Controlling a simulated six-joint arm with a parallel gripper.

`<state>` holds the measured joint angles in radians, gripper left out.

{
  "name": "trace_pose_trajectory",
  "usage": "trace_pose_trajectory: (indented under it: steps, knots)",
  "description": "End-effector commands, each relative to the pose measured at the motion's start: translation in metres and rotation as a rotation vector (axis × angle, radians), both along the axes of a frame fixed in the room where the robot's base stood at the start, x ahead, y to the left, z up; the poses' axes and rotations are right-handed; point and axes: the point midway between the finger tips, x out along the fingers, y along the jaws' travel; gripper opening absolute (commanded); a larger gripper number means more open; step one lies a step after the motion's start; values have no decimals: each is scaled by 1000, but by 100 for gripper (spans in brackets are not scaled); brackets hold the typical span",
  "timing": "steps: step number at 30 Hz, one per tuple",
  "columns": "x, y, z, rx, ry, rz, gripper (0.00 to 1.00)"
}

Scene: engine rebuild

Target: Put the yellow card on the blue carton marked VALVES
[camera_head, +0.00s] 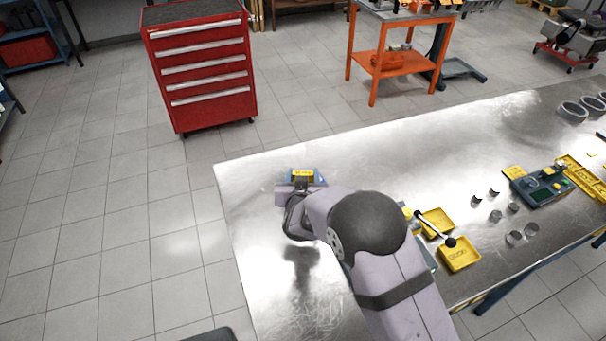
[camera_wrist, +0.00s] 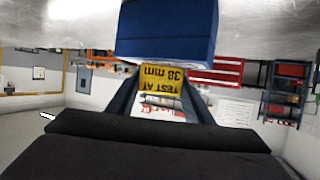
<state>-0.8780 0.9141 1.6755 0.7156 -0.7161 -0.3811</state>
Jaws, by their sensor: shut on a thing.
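The yellow card (camera_wrist: 161,78) is between the fingers of my gripper (camera_wrist: 160,92) in the wrist view, which is upside down. The card carries dark print reading "TEST AT 38 mm". The blue carton (camera_wrist: 168,32) is right beside the card in that view, their edges meeting in the picture. I cannot tell whether they touch. In the head view the yellow card (camera_head: 303,175) shows over the blue carton (camera_head: 319,178), which stands near the far left corner of the bench. My gripper (camera_head: 302,184) is in front and hides much of the carton. No VALVES marking is readable.
The metal bench (camera_head: 260,200) is bare around the carton. To the right are yellow trays (camera_head: 460,254), small metal cylinders (camera_head: 514,238) and a green unit (camera_head: 542,187). A red drawer cabinet (camera_head: 203,65) and an orange cart (camera_head: 403,62) stand beyond the bench.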

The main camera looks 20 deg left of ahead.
Motion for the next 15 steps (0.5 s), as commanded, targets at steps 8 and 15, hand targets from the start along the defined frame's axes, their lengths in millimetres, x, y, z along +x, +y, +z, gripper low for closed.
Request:
trace_pose_trajectory:
  steps: [8, 15]
  knots:
    - [0, 0, -3, 0, 0, 0, 56]
    - [0, 0, -3, 0, 0, 0, 65]
